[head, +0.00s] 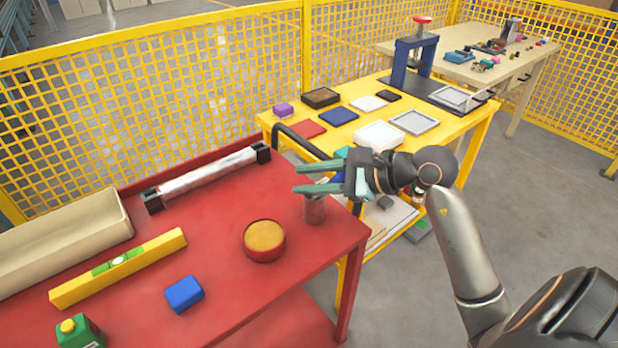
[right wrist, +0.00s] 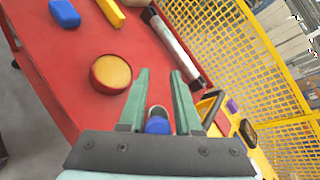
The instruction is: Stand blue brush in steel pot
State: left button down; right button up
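The steel pot (head: 314,210) is a small grey cylinder standing upright near the right edge of the red table. My right gripper (head: 318,180) reaches in from the right, level with the pot's top and partly covering it. Its teal fingers (right wrist: 158,100) are apart in both views. In the right wrist view, a grey round shape (right wrist: 157,110), apparently the pot, shows between the fingers. A blue rounded piece (right wrist: 157,126), likely the blue brush, shows just in front of the palm. I cannot tell whether it stands in the pot. My left gripper is out of view.
The red table (head: 220,220) also holds a round tin with a tan top (head: 264,240), a blue block (head: 184,294), a yellow level (head: 118,266) and a silver cylinder (head: 208,176). A yellow table (head: 290,118) with trays stands behind my right gripper.

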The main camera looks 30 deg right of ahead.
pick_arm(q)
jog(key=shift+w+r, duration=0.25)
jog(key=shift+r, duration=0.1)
pick_arm(e)
jog(key=o, duration=0.3)
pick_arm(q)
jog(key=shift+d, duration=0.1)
pick_arm(e)
jog(key=v, duration=1.2)
jog(key=shift+r, duration=0.5)
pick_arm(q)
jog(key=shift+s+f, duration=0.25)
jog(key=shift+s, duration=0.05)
